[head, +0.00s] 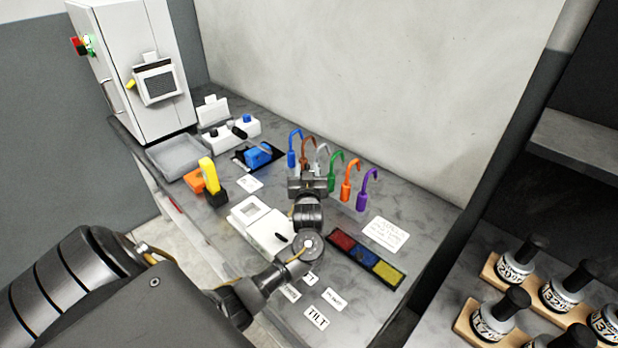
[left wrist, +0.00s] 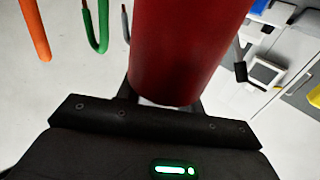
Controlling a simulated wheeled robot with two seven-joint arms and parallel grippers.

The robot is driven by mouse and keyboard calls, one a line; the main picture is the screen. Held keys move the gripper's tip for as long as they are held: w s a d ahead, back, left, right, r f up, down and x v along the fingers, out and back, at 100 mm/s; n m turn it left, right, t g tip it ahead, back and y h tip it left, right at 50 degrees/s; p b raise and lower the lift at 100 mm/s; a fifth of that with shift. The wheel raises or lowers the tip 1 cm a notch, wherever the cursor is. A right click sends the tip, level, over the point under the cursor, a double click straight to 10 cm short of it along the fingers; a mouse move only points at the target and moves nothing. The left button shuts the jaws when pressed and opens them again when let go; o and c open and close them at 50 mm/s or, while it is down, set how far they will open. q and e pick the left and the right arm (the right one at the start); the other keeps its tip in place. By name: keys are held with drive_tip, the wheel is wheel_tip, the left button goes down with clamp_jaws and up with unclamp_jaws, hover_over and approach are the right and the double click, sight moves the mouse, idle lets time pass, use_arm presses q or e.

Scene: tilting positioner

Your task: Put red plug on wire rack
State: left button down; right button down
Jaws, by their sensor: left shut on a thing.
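A thick dark red cylinder, the red plug (left wrist: 180,50), fills the middle of the left wrist view. My left gripper (head: 308,176) is shut on it; the gripper body shows along the bottom of the wrist view. In the head view the gripper is at the row of hooked coloured wires, and its body hides most of what it grips. The row has blue (head: 292,158), grey (head: 321,160), green (head: 334,180), orange (head: 348,190) and purple (head: 363,199) plugs. A brownish hook (head: 307,144) rises just behind the gripper. The rack's own frame cannot be made out. My right gripper is out of view.
A red, blue and yellow tray (head: 388,273) lies right of my arm, beside a white label (head: 386,235). A white box (head: 258,228), a yellow-handled tool (head: 208,172) and a grey tray (head: 178,157) stand to the left. A wall rises behind the hooks.

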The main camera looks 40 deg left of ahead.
use_arm(q)
drive_tip(key=shift+w+f, duration=0.3)
drive_tip(key=shift+w, duration=0.05)
wheel_tip(320, 180, down, 3)
drive_tip(key=shift+r+p, duration=0.1)
drive_tip(key=shift+p, duration=0.7)
drive_tip(key=shift+f, duration=0.2)
drive_tip(key=shift+f, duration=0.2)
drive_tip(key=c, duration=0.9)
unclamp_jaws()
